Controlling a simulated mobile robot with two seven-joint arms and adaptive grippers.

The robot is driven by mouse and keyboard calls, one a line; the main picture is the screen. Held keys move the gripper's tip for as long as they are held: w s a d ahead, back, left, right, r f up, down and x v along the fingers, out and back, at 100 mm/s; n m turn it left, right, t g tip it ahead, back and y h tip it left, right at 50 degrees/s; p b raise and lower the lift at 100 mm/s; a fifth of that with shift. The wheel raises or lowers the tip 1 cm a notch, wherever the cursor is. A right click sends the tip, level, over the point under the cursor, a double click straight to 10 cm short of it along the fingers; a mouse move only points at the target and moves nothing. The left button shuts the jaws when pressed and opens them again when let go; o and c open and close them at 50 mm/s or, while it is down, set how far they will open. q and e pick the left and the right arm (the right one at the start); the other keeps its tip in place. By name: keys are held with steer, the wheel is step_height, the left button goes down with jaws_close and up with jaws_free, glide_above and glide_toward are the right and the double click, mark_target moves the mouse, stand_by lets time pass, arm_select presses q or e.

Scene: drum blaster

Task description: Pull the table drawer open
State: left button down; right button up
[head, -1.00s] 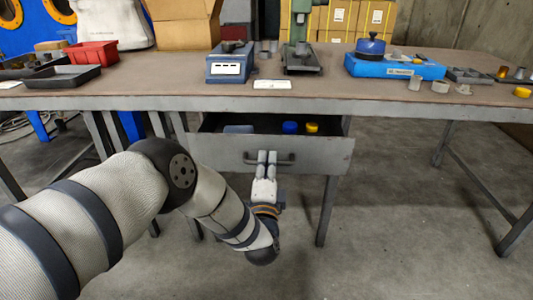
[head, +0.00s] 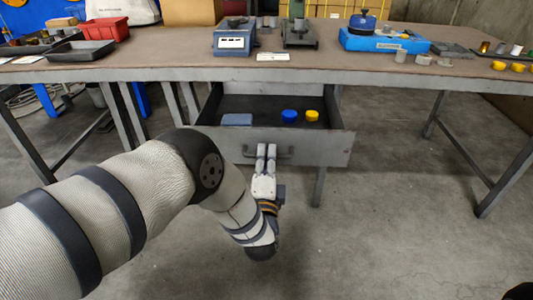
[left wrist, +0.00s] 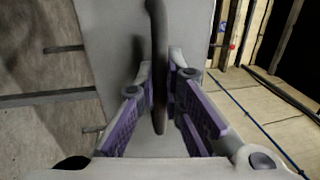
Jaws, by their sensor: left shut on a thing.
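The table drawer (head: 325,146) hangs open under the workbench (head: 180,73), with its inside showing. Its dark bar handle (head: 285,153) is on the grey front panel. My left gripper (head: 266,150) is at the handle, its fingers shut around the bar. In the left wrist view the handle (left wrist: 158,70) runs between the two purple-padded fingers of my left gripper (left wrist: 161,100), in front of the grey drawer front (left wrist: 98,25). Part of the handle is hidden by the fingers in the head view. My right gripper is not in view.
Inside the drawer lie a blue cap (head: 289,116), a yellow cap (head: 312,116) and a flat grey-blue piece (head: 237,119). A bench leg (head: 460,150) stands to the right. The floor (head: 390,230) in front of the drawer is clear on the right.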

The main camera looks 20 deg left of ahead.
arm_select(q)
steer(key=c, duration=1.7)
jaws_free()
steer(key=shift+s, duration=0.1)
steer(key=v, duration=1.2)
